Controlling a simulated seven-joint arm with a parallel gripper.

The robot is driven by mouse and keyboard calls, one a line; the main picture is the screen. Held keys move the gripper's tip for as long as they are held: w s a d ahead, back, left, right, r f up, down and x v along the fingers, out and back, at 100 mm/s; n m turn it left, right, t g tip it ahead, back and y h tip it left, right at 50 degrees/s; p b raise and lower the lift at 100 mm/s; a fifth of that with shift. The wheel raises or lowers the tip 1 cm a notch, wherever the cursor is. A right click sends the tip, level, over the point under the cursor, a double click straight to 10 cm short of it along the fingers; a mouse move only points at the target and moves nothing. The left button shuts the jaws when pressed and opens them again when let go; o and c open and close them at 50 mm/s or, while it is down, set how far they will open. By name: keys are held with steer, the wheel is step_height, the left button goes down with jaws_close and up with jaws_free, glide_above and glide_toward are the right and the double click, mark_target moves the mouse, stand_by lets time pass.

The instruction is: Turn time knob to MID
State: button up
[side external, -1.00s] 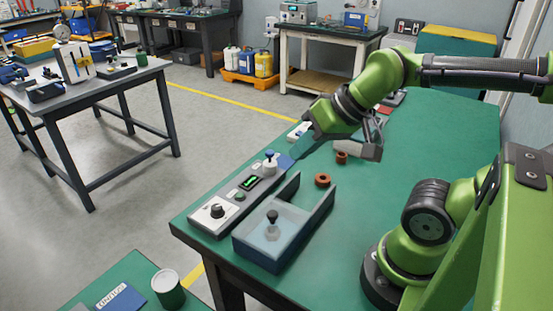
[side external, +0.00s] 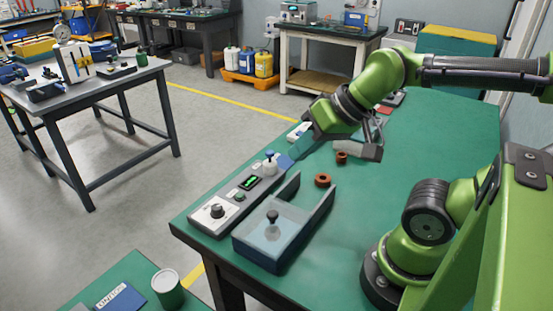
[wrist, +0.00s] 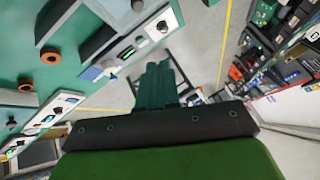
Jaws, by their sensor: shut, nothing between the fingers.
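A long grey control panel (side external: 228,200) lies along the left edge of the green table. A black round knob (side external: 217,211) sits on its white near-end plate; it also shows in the wrist view (wrist: 162,26). Its lettering and pointer setting are too small to read. The panel also carries a lit green display (side external: 250,182), a green button (side external: 239,196) and a blue-topped white fitting (side external: 270,162). My gripper (side external: 292,157) is above the panel's far end, apart from the black knob. Its fingers (wrist: 158,70) are together and empty in the wrist view.
More devices lie beyond my gripper. The table's middle right is clear.

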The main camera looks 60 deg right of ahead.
steer(key=shift+o, duration=1.1)
steer(key=shift+f, duration=0.25)
steer(key=o, duration=0.7)
steer(key=w, duration=0.1)
steer(key=w+f+g, duration=0.1)
steer(key=w, duration=0.1)
steer(key=w+n+g, duration=0.1)
steer(key=shift+w+a+f, duration=0.15)
steer(key=shift+a+f, duration=0.05)
steer(key=shift+a, duration=0.2)
steer(key=n+g+h, duration=0.2)
steer(key=n+g, duration=0.3)
steer(key=n, duration=1.2)
glide_above(216, 207)
step_height(216, 207, down, 3)
step_height(216, 207, down, 16)
steer(key=shift+f, duration=0.1)
jaws_close()
